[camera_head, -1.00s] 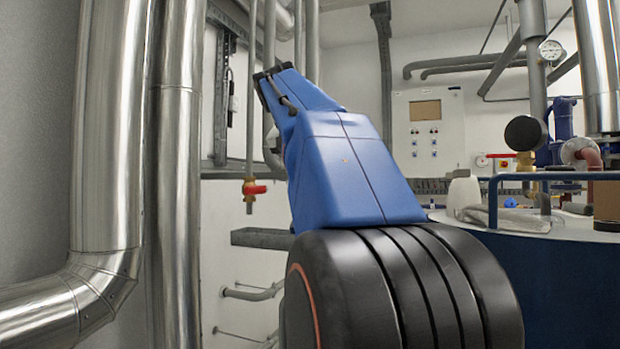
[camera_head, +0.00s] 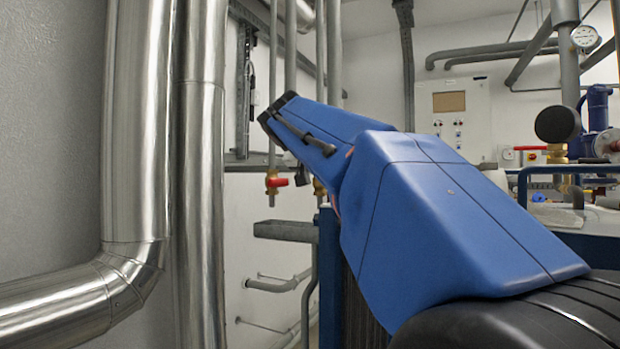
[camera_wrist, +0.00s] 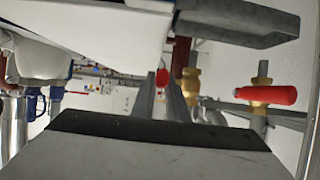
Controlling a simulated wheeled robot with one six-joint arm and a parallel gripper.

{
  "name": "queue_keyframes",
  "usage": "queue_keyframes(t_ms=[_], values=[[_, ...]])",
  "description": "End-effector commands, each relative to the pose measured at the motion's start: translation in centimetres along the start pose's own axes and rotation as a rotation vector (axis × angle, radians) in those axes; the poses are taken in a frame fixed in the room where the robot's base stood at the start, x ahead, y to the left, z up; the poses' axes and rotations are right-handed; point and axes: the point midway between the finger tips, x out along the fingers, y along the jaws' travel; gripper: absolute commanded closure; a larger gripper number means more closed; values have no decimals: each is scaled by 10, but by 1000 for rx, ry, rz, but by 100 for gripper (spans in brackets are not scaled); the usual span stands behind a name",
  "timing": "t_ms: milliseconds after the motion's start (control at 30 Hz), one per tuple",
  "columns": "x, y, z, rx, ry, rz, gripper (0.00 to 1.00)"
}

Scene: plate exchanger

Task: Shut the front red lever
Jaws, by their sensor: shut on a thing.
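In the wrist view, my gripper (camera_wrist: 162,90) shows as two narrow grey fingers close together, shut on a red lever (camera_wrist: 162,76). Brass fittings (camera_wrist: 191,82) of a valve sit right beside this lever. Another red lever (camera_wrist: 268,96), on a separate brass valve, is apart from my fingers to the right. In the head view one red lever (camera_head: 279,182) shows on a brass valve on a vertical pipe. The second brass valve (camera_head: 319,187) is partly hidden by my blue arm, and its lever and my fingertips are not visible there.
A grey ledge (camera_head: 285,231) juts out below the valves. Shiny insulated pipes (camera_head: 205,180) stand on the left. A blue upright (camera_head: 329,270) stands close behind my arm. A control panel (camera_head: 461,115) hangs on the back wall.

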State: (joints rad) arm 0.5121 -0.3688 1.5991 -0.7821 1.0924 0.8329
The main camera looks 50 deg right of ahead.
Motion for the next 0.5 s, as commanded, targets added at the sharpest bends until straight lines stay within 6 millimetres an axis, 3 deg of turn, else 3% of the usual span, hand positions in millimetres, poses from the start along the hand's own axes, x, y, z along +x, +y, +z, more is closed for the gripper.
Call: queue_keyframes(t_ms=[267, 300, 367, 500], values=[[0, 0, 1, 0, 0, 1, 100], [0, 0, 1, -1, 0, 1, 82], [0, 0, 1, 0, 0, 1, 68], [0, 0, 1, 0, 0, 1, 68]])
